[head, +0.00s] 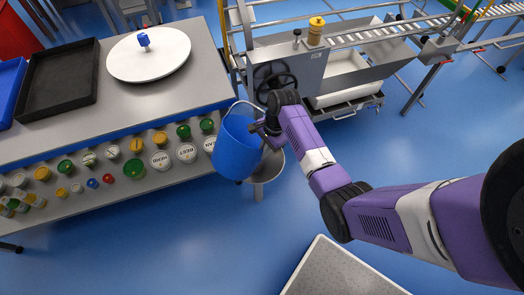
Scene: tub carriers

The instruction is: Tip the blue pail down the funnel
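The blue pail (236,150) is in the air just off the right end of the steel table, leaning a little, with its wire handle arching above its rim. My gripper (262,129) is at the pail's right side, against its rim, and bears it. The fingertips are small and partly hidden. The metal funnel (270,170) is below and to the right of the pail, with its spout pointing down. The pail and my arm cover part of its mouth. The inside of the pail is not clear to see.
The steel table (190,95) holds a white round disc (149,55), a black tray (58,78) and a blue tray (10,85). Several lidded jars line its lower shelf. A steel machine with a conveyor (375,35) stands behind.

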